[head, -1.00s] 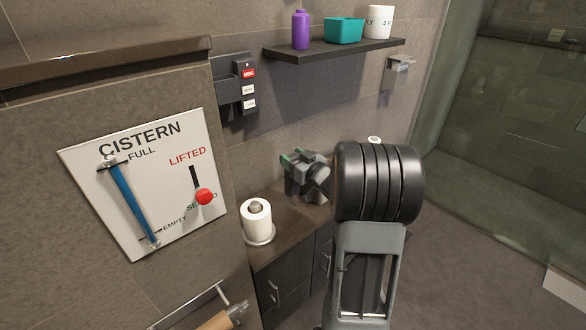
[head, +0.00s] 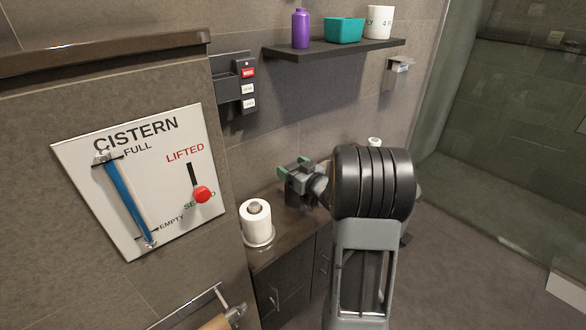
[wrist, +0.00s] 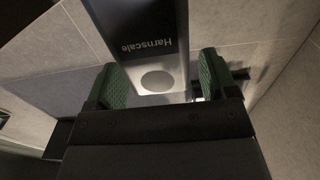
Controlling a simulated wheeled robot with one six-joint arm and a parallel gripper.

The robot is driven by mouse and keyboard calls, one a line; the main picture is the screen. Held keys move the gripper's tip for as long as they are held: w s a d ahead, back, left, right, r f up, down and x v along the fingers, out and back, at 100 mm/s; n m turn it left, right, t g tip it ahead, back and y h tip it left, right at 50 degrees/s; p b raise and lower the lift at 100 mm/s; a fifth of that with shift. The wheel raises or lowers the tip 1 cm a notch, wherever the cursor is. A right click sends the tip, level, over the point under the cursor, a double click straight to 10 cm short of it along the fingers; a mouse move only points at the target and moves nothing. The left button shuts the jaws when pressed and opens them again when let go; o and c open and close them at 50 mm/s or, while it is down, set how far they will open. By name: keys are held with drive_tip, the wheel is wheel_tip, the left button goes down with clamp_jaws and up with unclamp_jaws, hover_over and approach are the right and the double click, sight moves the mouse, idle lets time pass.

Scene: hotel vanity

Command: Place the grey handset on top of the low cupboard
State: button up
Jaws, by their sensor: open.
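My gripper (head: 294,166) is open, with green fingertips, above the low cupboard (head: 283,270) and close to the tiled wall. In the wrist view, a grey slab with dark lettering and a round disc, apparently the grey handset (wrist: 150,50), shows in the space between and beyond the open fingertips (wrist: 158,82). I cannot tell whether it touches either finger. The handset cannot be made out in the head view. The cupboard has a dark top and dark doors with metal handles; my arm hides its right part.
A white paper roll on a stand (head: 256,222) is on the cupboard top, left of my gripper. A shelf (head: 335,49) above holds a purple bottle (head: 300,28), a teal bowl (head: 344,30) and a white mug (head: 379,21). A dark wall unit (head: 233,85) hangs left.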

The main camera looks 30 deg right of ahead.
drive_tip(key=shift+r, duration=0.2)
drive_tip(key=shift+s, duration=0.25)
drive_tip(key=s+d+p, duration=0.2)
drive_tip(key=s, duration=0.9)
drive_tip(key=s+a+m+g+h, duration=0.1)
drive_tip(key=s+a+g, duration=0.5)
drive_tip(key=a, duration=0.4)
drive_tip(key=s+a+m+g+h, duration=0.1)
drive_tip(key=s+a+g+h, duration=0.1)
drive_tip(key=s+a+g, duration=0.4)
drive_tip(key=a+g, duration=0.3)
drive_tip(key=a, duration=0.1)
drive_tip(key=shift+f, duration=0.3)
